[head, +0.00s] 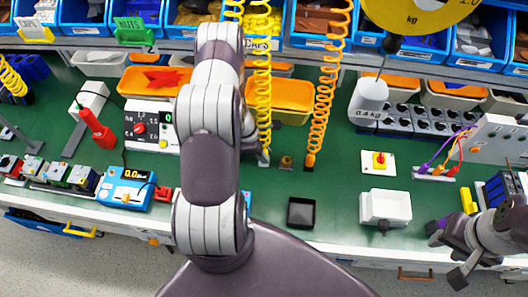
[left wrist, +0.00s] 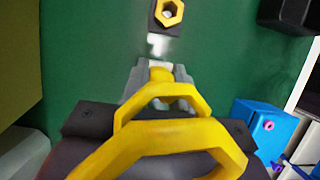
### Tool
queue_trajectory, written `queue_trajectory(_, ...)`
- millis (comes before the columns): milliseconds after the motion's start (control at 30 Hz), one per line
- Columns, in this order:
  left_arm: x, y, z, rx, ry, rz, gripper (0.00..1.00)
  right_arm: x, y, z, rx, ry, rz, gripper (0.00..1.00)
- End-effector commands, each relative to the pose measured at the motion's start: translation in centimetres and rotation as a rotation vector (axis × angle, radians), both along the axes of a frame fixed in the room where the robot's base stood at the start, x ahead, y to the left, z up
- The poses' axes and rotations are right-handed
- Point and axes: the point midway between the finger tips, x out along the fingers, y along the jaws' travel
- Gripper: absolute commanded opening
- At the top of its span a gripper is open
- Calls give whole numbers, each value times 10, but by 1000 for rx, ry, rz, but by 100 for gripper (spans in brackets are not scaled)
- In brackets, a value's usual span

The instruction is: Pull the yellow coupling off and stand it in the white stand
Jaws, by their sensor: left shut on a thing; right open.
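My left gripper (head: 263,158) is mostly hidden behind my left arm in the head view. In the left wrist view the gripper (left wrist: 158,80) is shut on the yellow coupling (left wrist: 160,75) at the end of a yellow coiled hose (head: 262,85). The coupling is apart from a brass-coloured fitting (head: 286,162) on a dark base, which shows as a yellow hexagon (left wrist: 168,12) ahead of the jaws. A blurred pale patch lies between them. I cannot single out the white stand. My right gripper (head: 445,253) is open and empty at the lower right.
An orange coiled hose (head: 323,100) hangs to the right and ends at the bench. A blue device (head: 125,188) is at left.

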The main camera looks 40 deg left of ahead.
Motion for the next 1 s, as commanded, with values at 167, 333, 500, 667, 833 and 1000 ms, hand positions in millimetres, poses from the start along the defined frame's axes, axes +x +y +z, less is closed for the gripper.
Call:
queue_trajectory(167,0,0,-4,0,0,0,0,0,0,-5,0,0,0,43)
queue_trajectory(333,0,0,-3,0,0,0,58,0,0,-4,0,0,0,43)
queue_trajectory(500,0,0,-3,0,0,0,58,0,0,-4,0,0,0,43)
queue_trajectory(667,-2,5,9,0,-2,1,58,0,0,-5,0,0,0,43)
queue_trajectory(833,-10,21,51,4,-4,2,58,0,0,-6,0,0,0,43)
queue_trajectory(1000,-18,36,91,6,-5,3,58,0,0,-4,0,0,0,43)
